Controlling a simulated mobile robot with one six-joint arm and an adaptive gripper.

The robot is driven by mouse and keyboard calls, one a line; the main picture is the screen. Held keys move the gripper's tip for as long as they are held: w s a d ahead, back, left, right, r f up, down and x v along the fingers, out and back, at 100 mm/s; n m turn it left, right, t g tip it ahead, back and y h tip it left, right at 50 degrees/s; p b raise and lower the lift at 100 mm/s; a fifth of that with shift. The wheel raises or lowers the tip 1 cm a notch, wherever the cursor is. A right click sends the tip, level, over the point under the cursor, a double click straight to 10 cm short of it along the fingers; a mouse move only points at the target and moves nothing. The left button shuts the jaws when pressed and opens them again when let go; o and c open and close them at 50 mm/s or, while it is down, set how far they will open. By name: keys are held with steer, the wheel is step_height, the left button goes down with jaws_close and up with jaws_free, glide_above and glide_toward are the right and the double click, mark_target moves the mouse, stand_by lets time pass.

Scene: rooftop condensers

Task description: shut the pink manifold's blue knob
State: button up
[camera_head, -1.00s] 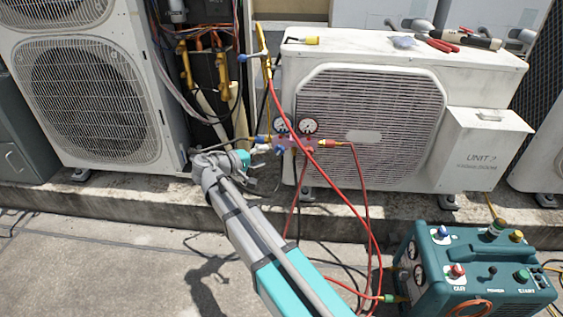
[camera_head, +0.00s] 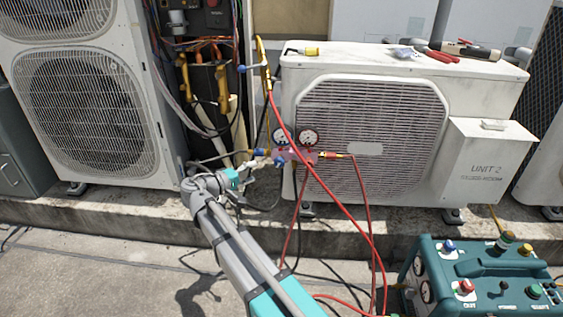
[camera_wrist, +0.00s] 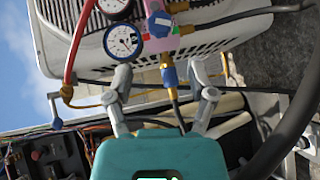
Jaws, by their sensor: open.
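The pink manifold (camera_head: 294,156) hangs with its two gauges in front of the right condenser's grille. It also shows at the top of the wrist view (camera_wrist: 169,48). Its blue knob (camera_wrist: 160,23) faces the wrist camera, beside the gauges; in the head view it is a small blue spot (camera_head: 280,162). My gripper (camera_wrist: 160,74) is open and empty, left of the manifold in the head view (camera_head: 257,164). A blue hose fitting (camera_wrist: 170,77) with a brass end appears between the fingers in the wrist view; contact cannot be told. The knob lies beyond the fingertips.
Red hoses (camera_head: 340,203) loop from the manifold down to a teal machine (camera_head: 470,272) at the lower right. A large condenser (camera_head: 95,105) stands at the left. Pipes and cables (camera_head: 208,88) run between the condensers. Tools (camera_head: 440,54) lie on the right condenser (camera_head: 480,79).

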mark_target(283, 161)
steer(key=b+x, duration=0.1)
steer(key=x, duration=1.2)
steer(key=shift+b, duration=0.3)
steer(key=c, duration=1)
steer(key=shift+a, duration=0.15)
steer(key=shift+d, duration=0.2)
